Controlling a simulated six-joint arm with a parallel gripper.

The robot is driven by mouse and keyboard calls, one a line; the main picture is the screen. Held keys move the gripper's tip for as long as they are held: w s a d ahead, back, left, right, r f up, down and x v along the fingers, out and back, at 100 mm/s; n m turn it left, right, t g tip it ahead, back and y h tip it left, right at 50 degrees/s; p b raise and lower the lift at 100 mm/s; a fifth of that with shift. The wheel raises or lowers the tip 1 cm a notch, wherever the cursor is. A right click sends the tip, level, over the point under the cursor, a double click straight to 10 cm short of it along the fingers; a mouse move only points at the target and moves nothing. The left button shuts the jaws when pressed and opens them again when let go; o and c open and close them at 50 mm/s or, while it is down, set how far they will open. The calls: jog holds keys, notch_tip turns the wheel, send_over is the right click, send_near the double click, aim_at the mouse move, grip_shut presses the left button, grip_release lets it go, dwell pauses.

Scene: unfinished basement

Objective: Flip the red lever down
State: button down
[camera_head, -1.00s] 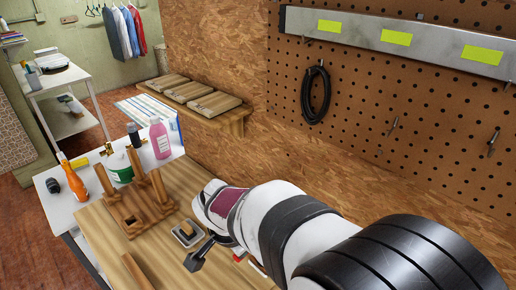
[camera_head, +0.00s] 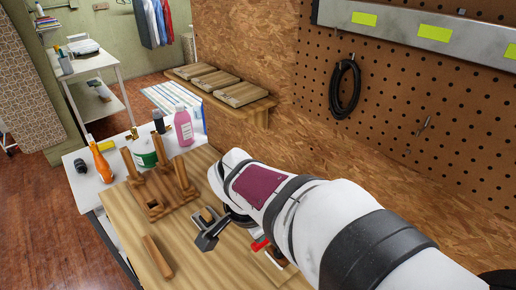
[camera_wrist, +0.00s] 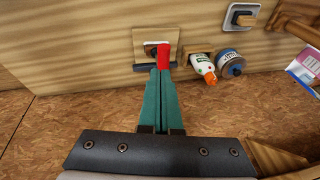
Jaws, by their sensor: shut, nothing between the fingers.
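The red lever (camera_wrist: 163,56) stands out from a pale wooden plate (camera_wrist: 138,42) in the wrist view, with a dark bar across the plate's lower edge. In the head view the red lever (camera_head: 259,245) shows as a small red piece just below my arm, partly hidden by it. My gripper (camera_wrist: 161,72) is shut and empty, its teal fingers together. The fingertips are at the near end of the red lever and overlap it in the picture; I cannot tell whether they touch. In the head view my fingers are hidden behind my arm.
A grey metal fixture (camera_head: 207,218) sits left of the lever, beside a wooden post stand (camera_head: 157,210). A loose wooden bar (camera_head: 158,257) lies in front. The pegboard wall is behind.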

jog(key=s+a+r, duration=0.3)
jog(key=s+r, duration=0.1)
jog(key=r, duration=0.2)
jog(key=shift+s+a, duration=0.15)
jog(key=shift+s, duration=0.25)
jog(key=shift+f, duration=0.1)
jog(key=s+d+f+n+g+y, duration=0.1)
jog(key=s+d+f+n, duration=0.1)
jog(key=s+d, duration=0.4)
jog(key=s+d+f+n+g+y, duration=0.2)
jog(key=s+d+f, duration=0.2)
jog(key=s, duration=0.6)
jog(key=shift+s+d+f+n+g, duration=0.15)
jog(key=shift+s+d+n+g, duration=0.2)
jog(key=shift+d, duration=0.75)
